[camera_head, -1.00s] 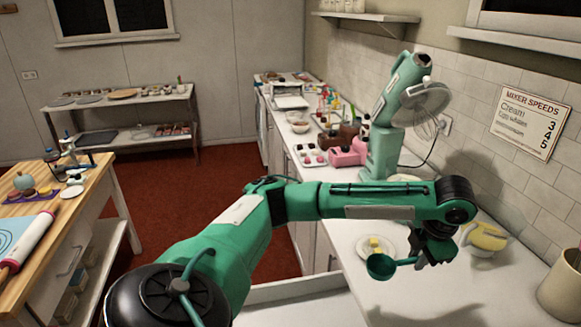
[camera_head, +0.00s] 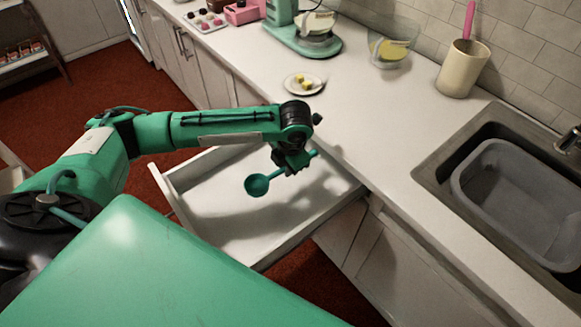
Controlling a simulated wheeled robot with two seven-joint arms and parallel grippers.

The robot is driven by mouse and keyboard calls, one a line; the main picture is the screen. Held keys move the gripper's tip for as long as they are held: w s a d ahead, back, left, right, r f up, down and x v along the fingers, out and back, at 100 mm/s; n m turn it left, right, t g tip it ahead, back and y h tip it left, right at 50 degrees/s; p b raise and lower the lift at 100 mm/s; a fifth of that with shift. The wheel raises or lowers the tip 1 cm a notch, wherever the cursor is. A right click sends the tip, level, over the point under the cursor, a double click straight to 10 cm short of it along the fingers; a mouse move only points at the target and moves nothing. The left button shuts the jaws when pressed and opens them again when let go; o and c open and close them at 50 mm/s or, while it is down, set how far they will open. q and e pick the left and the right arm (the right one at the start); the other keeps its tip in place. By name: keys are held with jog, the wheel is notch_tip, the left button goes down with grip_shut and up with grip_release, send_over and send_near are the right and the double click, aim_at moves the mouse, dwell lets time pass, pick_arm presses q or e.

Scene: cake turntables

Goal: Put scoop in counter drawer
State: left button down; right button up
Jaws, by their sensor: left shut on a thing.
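The teal scoop (camera_head: 258,185) has a round bowl and a straight handle. My left gripper (camera_head: 291,166) is shut on its handle and holds it over the open counter drawer (camera_head: 240,225). The bowl points left and the handle end shows to the right of the gripper. The drawer is white, pulled out from under the counter, and looks empty, with shadows of my arm on its floor. I cannot tell the exact height of the scoop above the drawer floor. My right gripper is not in view.
The white counter (camera_head: 370,130) runs along the wall. On it are a plate with yellow pieces (camera_head: 304,84), a green mixer (camera_head: 305,40), a glass bowl (camera_head: 392,45) and a cream crock (camera_head: 464,68). A sink with a grey tub (camera_head: 520,190) is at right. Red floor lies left.

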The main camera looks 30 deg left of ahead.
aim_at(295, 181)
pick_arm(q)
notch_tip(295, 181, down, 6)
jog(key=shift+s+r, duration=0.1)
jog(key=shift+r, duration=0.1)
jog(key=shift+f, duration=0.3)
jog(key=shift+w+d+f, duration=0.1)
jog(key=shift+w+f, duration=0.05)
jog(key=shift+w, duration=0.05)
jog(key=w, duration=0.1)
jog(key=w+d+p, duration=0.1)
jog(key=w, duration=0.1)
jog(key=shift+w+d+f+p, duration=0.2)
jog(key=shift+f+p, duration=0.1)
jog(key=shift+f, duration=0.3)
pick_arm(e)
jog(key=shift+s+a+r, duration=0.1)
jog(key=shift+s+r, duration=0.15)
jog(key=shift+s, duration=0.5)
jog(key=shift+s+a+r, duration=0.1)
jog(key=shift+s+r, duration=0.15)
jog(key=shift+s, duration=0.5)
pick_arm(q)
jog(key=shift+f, duration=0.15)
jog(key=c, duration=1.3)
grip_release()
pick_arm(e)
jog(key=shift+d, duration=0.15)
